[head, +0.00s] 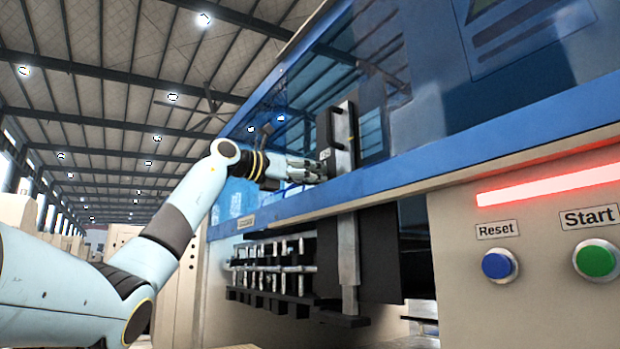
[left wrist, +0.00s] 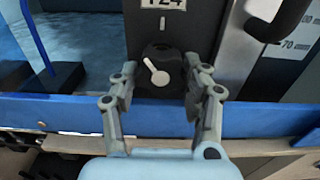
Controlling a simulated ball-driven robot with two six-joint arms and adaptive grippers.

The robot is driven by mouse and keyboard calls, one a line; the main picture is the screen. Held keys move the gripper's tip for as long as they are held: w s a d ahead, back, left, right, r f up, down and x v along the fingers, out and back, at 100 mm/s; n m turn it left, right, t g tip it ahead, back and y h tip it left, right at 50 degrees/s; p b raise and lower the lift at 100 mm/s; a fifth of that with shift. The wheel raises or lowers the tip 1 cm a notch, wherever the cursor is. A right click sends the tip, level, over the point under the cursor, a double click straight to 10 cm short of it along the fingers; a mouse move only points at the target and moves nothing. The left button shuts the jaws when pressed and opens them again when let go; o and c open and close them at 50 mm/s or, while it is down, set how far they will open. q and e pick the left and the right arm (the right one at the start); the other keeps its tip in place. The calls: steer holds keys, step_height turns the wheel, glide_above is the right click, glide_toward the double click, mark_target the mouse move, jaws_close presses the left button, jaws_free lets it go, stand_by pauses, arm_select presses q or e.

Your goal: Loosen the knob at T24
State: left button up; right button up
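In the left wrist view, a round black knob (left wrist: 160,82) with a white pointer mark sits on a dark upright block (left wrist: 193,25) below a white label reading T24 (left wrist: 163,3). The pointer slants from upper left to lower right. My left gripper (left wrist: 160,76) is open, with one finger on each side of the knob; I cannot tell whether either finger touches it. In the head view, my left gripper (head: 308,170) is at the dark block (head: 341,140) on the machine's front, and the fingers largely hide the knob. My right gripper is not in view.
A blue rail (head: 420,175) runs along the machine under a blue transparent panel (head: 290,130). Below hang rows of metal pins (head: 275,270). A blue Reset button (head: 499,265), a green Start button (head: 596,260) and a red light strip (head: 550,185) are at right.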

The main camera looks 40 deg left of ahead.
arm_select(q)
steer(key=c, duration=0.5)
steer(key=n+p, duration=0.1)
steer(key=n, duration=0.1)
steer(key=shift+d+r+n+p, duration=0.1)
steer(key=shift+r+n+p, duration=0.05)
steer(key=shift+n+p, duration=0.25)
steer(key=shift+s+n, duration=0.1)
steer(key=shift+n, duration=0.7)
steer(key=o, duration=1.2)
